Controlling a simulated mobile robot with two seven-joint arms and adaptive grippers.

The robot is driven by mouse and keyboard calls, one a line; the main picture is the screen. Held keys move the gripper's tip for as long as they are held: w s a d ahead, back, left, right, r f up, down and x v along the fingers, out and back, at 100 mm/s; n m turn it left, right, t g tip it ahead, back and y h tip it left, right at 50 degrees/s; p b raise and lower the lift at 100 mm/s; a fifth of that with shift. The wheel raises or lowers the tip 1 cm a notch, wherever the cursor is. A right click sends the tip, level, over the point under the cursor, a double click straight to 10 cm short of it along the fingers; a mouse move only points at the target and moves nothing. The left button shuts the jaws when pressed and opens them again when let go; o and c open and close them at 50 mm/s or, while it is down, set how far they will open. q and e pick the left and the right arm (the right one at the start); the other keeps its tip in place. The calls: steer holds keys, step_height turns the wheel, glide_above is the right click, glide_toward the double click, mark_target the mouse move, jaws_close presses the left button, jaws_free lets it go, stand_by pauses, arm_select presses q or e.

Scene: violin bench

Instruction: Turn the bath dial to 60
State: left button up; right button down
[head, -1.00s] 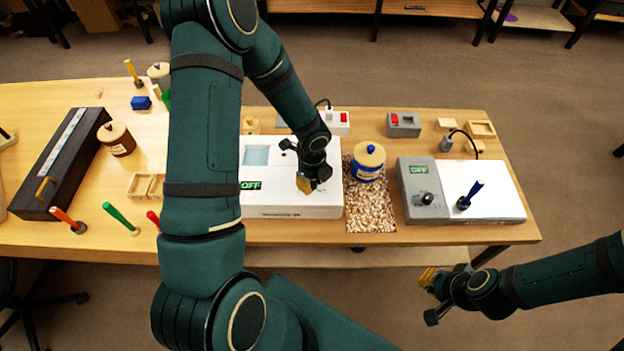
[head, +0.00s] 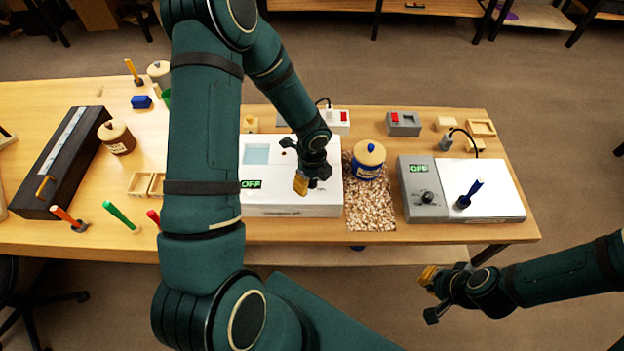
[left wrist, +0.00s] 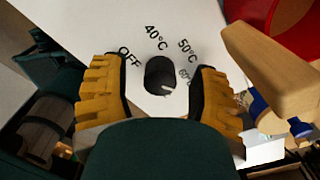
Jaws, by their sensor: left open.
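The white bath (head: 300,205) stands on the bench, its green display (head: 251,184) reading OFF. My left gripper (head: 306,183) is over the bath's front right part and hides the dial in the head view. In the left wrist view the black dial (left wrist: 158,74) sits between the open yellow fingers of my left gripper (left wrist: 160,90), with gaps on both sides. The labels OFF, 40°C and 50°C show; 60°C is partly hidden by the right finger. A pale mark shows at the dial's lower right. My right gripper (head: 430,294) is off the bench's front edge, its jaws unclear.
A blue jar with a wooden lid (head: 369,160) stands right of the bath on a speckled mat (head: 370,212). Further right is a grey-white device (head: 497,190) with a black knob and a blue-handled tool. A brown jar (head: 117,138) and a long dark case (head: 60,165) are at left.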

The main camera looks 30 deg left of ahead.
mark_target(312, 180)
arm_select(q)
step_height(312, 180, up, 12)
stand_by(0.5)
stand_by(0.5)
